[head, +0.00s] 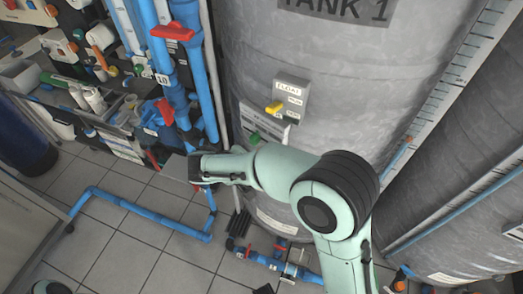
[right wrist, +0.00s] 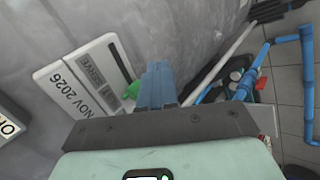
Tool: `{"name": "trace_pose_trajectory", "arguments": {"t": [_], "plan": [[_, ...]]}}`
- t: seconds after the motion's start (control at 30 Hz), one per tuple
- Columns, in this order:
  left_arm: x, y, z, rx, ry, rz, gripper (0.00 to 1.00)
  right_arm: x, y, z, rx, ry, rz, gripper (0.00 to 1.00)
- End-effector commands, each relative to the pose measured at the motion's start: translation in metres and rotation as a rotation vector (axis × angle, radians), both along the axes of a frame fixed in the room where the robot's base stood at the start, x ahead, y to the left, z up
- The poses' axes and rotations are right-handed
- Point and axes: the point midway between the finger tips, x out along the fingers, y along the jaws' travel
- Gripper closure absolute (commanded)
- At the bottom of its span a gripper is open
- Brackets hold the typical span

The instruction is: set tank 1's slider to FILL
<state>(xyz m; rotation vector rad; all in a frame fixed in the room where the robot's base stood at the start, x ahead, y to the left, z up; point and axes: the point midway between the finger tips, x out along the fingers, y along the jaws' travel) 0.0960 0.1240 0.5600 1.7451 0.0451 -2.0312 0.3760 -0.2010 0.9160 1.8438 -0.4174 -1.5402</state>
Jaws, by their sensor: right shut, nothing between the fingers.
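Tank 1 (head: 340,60) is a large grey mottled cylinder with its name on a dark plate at the top of the head view. A small grey slider box (head: 290,92) is fixed to its front. Its yellow knob (head: 274,108) sticks out at the left side. The top label seems to read FLOAT; the lower labels are too small to read surely. My right gripper (head: 182,167) is below and left of the box, apart from it. Its fingers are shut and empty in the right wrist view (right wrist: 157,78).
A white plate (right wrist: 82,82) reading NOV 2026 and a green part (right wrist: 132,89) are near the fingers. Blue pipes with a red handle (head: 172,32) stand left of the tank. Another grey tank (head: 470,170) is at the right. A blue floor pipe (head: 150,222) crosses the tiles.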

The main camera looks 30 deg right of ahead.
Motion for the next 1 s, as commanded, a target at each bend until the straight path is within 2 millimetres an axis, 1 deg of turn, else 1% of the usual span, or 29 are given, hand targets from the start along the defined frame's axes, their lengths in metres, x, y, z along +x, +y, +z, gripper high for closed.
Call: {"name": "trace_pose_trajectory", "arguments": {"t": [0.03,0.1,0.2,0.3,0.4,0.5,0.57,0.67,0.77,0.87,1.0], "plan": [[-0.002,0.0,-0.009,0.001,0.001,0.001,0.61,-0.006,-0.009,0.004,0.117,-0.11,-0.107,1.0],[-0.003,0.0,-0.016,0.001,0.001,0.001,0.61,-0.012,-0.017,0.014,0.278,-0.268,-0.266,1.0],[-0.004,0.0,-0.025,0.002,-0.001,0.002,0.61,-0.022,-0.028,0.032,0.5,-0.475,-0.493,1.0],[-0.005,0.0,-0.033,0.002,-0.002,0.002,0.61,-0.032,-0.037,0.05,0.695,-0.644,-0.697,1.0],[-0.005,0.0,-0.038,0.003,-0.003,0.003,0.61,-0.042,-0.044,0.066,0.843,-0.762,-0.854,1.0],[-0.005,0.0,-0.04,0.003,-0.004,0.003,0.61,-0.048,-0.048,0.076,0.935,-0.831,-0.95,1.0],[-0.005,0.0,-0.041,0.003,-0.004,0.003,0.61,-0.049,-0.05,0.079,0.967,-0.853,-0.983,1.0],[-0.005,0.0,-0.041,0.003,-0.004,0.003,0.61,-0.048,-0.051,0.078,0.986,-0.866,-1.005,1.0],[-0.004,0.0,-0.042,0.003,-0.006,0.004,0.61,-0.042,-0.052,0.069,0.985,-0.865,-1.006,1.0],[-0.004,0.0,-0.043,0.003,-0.007,0.004,0.61,-0.031,-0.056,0.054,0.98,-0.862,-1.004,1.0],[-0.003,0.0,-0.044,0.003,-0.01,0.005,0.61,-0.014,-0.061,0.029,0.978,-0.862,-1.004,1.0]]}}
